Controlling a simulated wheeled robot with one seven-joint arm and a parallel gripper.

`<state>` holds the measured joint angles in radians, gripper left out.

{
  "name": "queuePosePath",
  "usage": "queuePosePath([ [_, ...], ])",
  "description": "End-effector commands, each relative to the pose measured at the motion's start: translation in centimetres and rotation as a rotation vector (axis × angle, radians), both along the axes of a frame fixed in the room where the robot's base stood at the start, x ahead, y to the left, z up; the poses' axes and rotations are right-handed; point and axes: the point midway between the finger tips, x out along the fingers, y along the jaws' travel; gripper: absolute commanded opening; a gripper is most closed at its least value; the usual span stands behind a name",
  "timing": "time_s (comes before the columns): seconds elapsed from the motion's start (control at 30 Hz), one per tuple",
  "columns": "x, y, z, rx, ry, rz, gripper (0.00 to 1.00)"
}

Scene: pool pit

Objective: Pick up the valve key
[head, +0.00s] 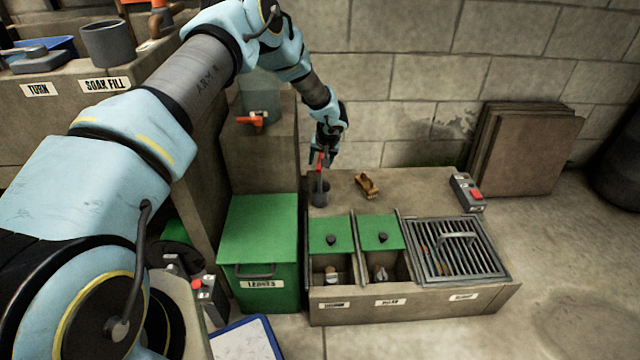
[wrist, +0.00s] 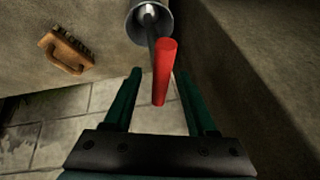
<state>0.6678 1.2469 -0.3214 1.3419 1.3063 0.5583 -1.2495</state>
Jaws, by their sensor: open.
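The valve key stands in a small grey cup (head: 320,194) on the concrete ledge beside the wall. Its red handle (wrist: 163,72) points up toward my wrist camera, and its dark shaft (wrist: 150,22) runs down into the cup, which also shows in the wrist view (wrist: 134,26). In the head view the red handle (head: 321,160) is just below my gripper (head: 327,157). My gripper is open. In the wrist view its two green fingers (wrist: 157,80) lie on either side of the handle's near end. I cannot tell whether either finger touches it.
A wooden brush (head: 367,186) lies right of the cup. Two green-lidded compartments (head: 357,233) and a barred grate (head: 456,250) are in front. A green bin (head: 258,246) stands left. A grey box with a red button (head: 467,192) sits at the ledge's right end.

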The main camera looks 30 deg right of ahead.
Motion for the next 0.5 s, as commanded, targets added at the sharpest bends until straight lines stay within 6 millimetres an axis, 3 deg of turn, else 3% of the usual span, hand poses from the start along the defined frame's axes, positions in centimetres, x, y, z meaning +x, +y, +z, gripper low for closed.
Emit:
queuePosePath([
  [0.1, 0.0, 0.0, 0.04, 0.0, 0.0, 0.0, 0.56],
  [0.5, -0.01, 0.01, 0.06, 0.0, 0.0, 0.001, 0.11],
])
